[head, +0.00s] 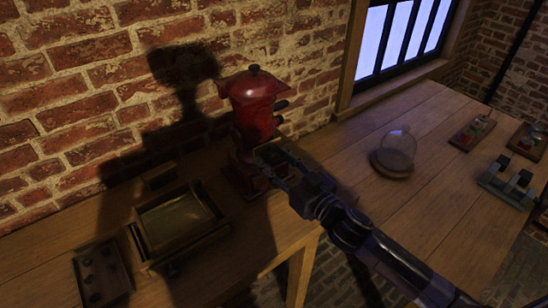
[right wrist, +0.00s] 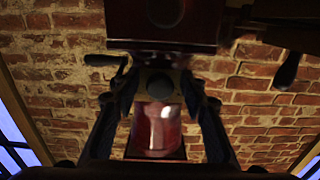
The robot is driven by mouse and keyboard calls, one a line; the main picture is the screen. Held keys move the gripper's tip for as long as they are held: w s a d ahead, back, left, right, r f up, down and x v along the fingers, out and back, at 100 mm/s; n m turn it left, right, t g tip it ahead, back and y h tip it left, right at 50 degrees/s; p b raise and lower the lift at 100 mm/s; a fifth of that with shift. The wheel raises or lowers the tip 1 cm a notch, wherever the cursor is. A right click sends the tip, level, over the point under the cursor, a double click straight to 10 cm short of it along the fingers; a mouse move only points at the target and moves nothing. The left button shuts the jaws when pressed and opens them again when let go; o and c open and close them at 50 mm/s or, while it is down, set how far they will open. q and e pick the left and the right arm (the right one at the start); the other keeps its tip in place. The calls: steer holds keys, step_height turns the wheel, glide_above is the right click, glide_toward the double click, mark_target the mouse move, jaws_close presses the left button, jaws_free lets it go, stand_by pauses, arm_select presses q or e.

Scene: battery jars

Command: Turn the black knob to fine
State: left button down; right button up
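The red grinder (head: 252,112) stands against the brick wall at the table's back edge, with a dark cap on top and two dark handles or knobs (head: 280,105) on its right side. My right gripper (head: 270,160) is at the grinder's lower right side. Contact with the knob cannot be made out. No fine marking is readable. My left gripper is not in view.
A wooden tray (head: 140,243) and a dark block with round holes (head: 102,275) lie at the left. A glass dome on a wooden base (head: 393,168) stands on the right table, with small racks (head: 510,180) farther right. The table between the dome and grinder is clear.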

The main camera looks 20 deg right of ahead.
jaws_close()
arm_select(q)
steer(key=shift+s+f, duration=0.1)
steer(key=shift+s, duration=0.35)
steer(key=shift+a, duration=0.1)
arm_select(e)
steer(key=shift+n, duration=0.4)
steer(key=n+p, duration=0.1)
steer(key=n, duration=0.3)
steer(key=shift+n, duration=0.4)
arm_select(q)
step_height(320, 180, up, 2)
steer(key=shift+p, duration=0.45)
arm_select(e)
steer(key=n, duration=0.6)
steer(key=shift+n, duration=0.3)
jaws_free()
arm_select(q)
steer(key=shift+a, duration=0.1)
